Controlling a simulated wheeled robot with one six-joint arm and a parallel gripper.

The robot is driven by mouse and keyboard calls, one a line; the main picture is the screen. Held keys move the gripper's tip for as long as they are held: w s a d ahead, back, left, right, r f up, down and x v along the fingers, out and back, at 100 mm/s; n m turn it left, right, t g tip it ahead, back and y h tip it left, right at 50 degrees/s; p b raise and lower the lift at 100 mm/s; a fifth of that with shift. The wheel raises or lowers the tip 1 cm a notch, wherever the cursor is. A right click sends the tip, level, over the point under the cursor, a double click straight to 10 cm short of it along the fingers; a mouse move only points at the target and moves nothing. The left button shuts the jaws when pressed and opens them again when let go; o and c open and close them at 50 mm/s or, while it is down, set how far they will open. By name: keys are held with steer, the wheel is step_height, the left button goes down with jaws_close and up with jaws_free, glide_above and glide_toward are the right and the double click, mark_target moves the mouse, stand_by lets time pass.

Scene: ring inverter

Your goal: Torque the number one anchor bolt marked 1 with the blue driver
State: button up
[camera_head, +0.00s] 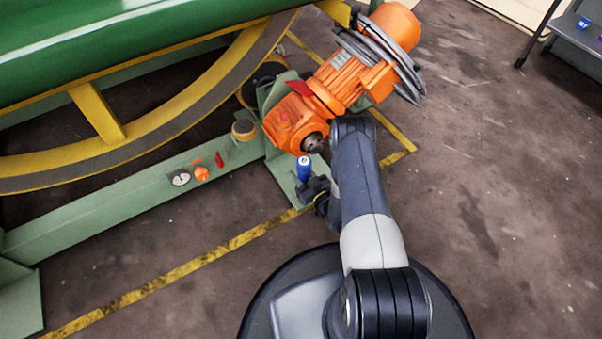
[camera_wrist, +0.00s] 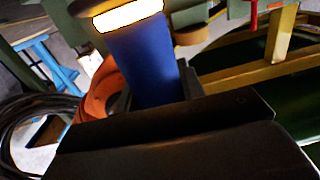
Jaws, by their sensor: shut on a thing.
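The blue driver (camera_head: 304,171) stands up from my gripper (camera_head: 312,188), which is shut on it, just above the green foot plate (camera_head: 284,184) below the orange motor. In the wrist view the driver (camera_wrist: 145,62) is a blue cylinder with a bright white and yellow band at its end, between my dark jaws (camera_wrist: 155,95). No anchor bolt and no mark 1 can be made out in either view. My gripper and arm cover part of the foot plate.
An orange gearmotor (camera_head: 330,92) with grey cable coils stands behind my gripper. A green beam (camera_head: 120,208) holds a gauge (camera_head: 180,178), an orange item (camera_head: 201,173) and a red item (camera_head: 219,159). A yellow-rimmed ring (camera_head: 200,95) is at left. Floor (camera_head: 500,220) at right is clear.

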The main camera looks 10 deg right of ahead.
mark_target(304, 163)
steer(key=shift+s, duration=0.1)
steer(key=shift+r+p, duration=1.65)
steer(key=shift+r, duration=0.9)
